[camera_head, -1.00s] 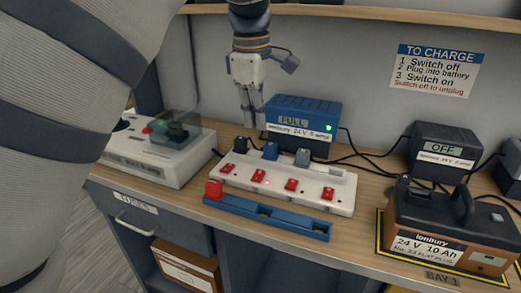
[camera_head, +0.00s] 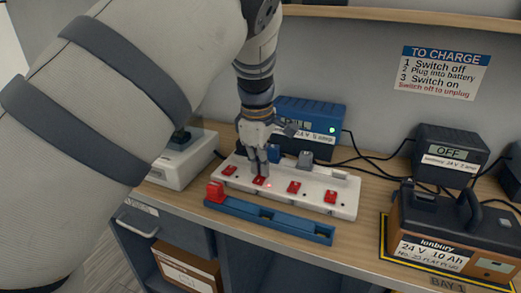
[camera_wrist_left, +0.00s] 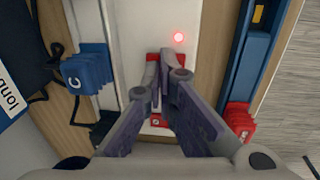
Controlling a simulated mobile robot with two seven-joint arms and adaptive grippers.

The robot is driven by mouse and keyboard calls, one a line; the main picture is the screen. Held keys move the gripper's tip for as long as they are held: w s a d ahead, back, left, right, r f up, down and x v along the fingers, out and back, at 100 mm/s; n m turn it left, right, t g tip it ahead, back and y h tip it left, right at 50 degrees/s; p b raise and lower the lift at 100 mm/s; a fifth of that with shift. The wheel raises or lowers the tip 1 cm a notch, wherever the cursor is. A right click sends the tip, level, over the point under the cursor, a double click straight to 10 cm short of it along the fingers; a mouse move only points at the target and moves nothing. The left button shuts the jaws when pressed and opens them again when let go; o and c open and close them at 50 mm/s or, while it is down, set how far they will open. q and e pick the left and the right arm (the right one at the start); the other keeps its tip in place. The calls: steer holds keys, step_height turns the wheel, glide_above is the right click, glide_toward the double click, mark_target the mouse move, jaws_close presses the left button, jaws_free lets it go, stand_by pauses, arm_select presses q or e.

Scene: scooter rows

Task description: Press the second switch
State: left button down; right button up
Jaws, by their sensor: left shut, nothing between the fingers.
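A white power strip (camera_head: 310,206) lies on the bench with a row of several red switches. My left gripper (camera_head: 262,170) points down at the second switch from the left (camera_head: 259,181). Its fingers are shut and empty. In the left wrist view the fingertips (camera_wrist_left: 164,82) overlap the red switch (camera_wrist_left: 158,121) and hide its middle; I cannot tell whether they touch it. A small red light (camera_wrist_left: 179,37) glows on the strip beside that switch. The first (camera_head: 229,170), third (camera_head: 293,187) and fourth (camera_head: 330,197) switches are uncovered. My right gripper is out of view.
A blue rail (camera_head: 275,223) with a red block (camera_head: 215,192) at its left end lies before the strip. Dark and blue plugs (camera_wrist_left: 88,70) and a blue charger (camera_head: 325,115) stand behind. A battery (camera_head: 440,235) is at right.

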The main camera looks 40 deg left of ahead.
arm_select(q)
steer(key=shift+f, duration=0.25)
